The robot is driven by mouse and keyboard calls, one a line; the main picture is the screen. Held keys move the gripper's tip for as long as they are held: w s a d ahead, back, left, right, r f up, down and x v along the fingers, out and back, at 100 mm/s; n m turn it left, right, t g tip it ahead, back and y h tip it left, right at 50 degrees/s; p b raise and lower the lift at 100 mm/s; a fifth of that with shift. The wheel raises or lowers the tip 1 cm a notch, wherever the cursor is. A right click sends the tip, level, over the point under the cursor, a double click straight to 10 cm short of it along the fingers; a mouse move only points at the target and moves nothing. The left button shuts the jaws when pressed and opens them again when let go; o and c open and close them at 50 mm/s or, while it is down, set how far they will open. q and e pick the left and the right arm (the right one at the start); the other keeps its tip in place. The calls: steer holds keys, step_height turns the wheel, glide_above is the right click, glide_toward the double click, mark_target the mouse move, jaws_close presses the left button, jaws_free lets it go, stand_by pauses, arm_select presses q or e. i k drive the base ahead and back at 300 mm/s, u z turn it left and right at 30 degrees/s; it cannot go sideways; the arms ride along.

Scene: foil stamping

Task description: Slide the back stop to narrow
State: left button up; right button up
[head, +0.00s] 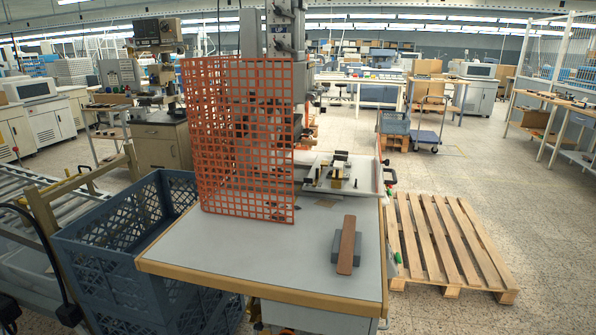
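The foil stamping press (287,35) stands at the back of a grey-topped table (240,257), partly behind an orange mesh guard (245,211). To the right of the guard, a flat pale plate (365,183) carries a small fixture with dark and brass-coloured parts (337,172). The back stop seems to be among these parts, but they are too small to tell which one it is or how it is set. Neither gripper can be made out; a dark curved part (68,313) at the lower left is unclear.
A brown bar (347,240) lies on a grey block (336,248) at the table's front right. A blue-grey crate (120,232) stands left of the table, beside a roller conveyor (20,195). A wooden pallet (440,235) lies on the right floor. The table's front middle is clear.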

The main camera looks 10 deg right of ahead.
mark_target(325, 163)
steer(key=k, duration=0.5)
steer(key=z, duration=1.6)
steer(key=i, duration=1.15)
steer(key=u, duration=1.35)
